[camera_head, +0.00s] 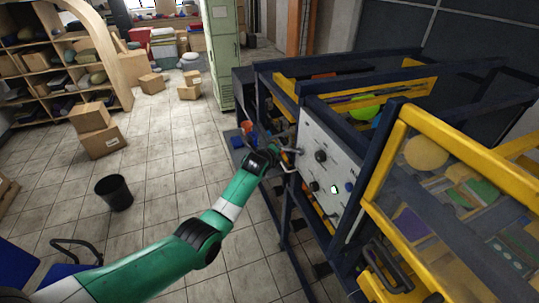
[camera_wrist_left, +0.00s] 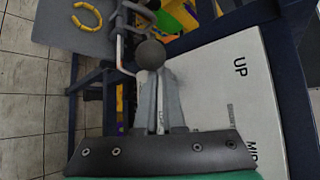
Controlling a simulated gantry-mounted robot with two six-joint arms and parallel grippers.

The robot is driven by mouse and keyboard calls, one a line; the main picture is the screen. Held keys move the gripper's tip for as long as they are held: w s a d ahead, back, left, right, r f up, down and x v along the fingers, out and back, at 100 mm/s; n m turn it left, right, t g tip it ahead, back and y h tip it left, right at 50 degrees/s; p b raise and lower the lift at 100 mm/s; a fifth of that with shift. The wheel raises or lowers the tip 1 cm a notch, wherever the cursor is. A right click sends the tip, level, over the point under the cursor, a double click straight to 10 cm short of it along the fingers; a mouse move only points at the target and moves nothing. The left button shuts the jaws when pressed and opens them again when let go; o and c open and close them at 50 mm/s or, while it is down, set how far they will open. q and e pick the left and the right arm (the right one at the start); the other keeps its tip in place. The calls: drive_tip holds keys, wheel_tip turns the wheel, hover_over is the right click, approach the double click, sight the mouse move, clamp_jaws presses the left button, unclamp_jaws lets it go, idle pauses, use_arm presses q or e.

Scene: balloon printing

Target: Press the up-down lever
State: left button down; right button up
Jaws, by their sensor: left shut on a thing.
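The up-down lever shows in the left wrist view as a dark round knob (camera_wrist_left: 150,54) at the fingertips of my left gripper (camera_wrist_left: 157,72). The two fingers are close together and shut on the knob. Beside it is a white panel (camera_wrist_left: 218,76) lettered "UP" and, lower, "MID". In the head view my left gripper (camera_head: 284,151) is at the left edge of the machine's white control panel (camera_head: 330,172). The lever is mostly hidden there by the gripper. My right gripper is in neither view.
The machine's dark blue frame (camera_head: 287,213) and yellow bars (camera_head: 388,187) surround the panel. Black knobs (camera_head: 320,156) sit on the panel right of the gripper. A black bin (camera_head: 114,193) and cardboard boxes (camera_head: 101,141) stand left. The tiled floor between is clear.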

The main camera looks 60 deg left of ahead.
use_arm(q)
drive_tip(key=shift+w+a+r, duration=0.1)
drive_tip(key=shift+a+r, duration=0.05)
drive_tip(key=shift+r, duration=0.3)
drive_tip(key=shift+f, duration=0.15)
drive_tip(key=d+r+p, duration=0.2)
drive_tip(key=d+r, duration=0.1)
drive_tip(key=d, duration=0.6)
drive_tip(key=shift+r+p, duration=0.3)
drive_tip(key=shift+p, duration=0.05)
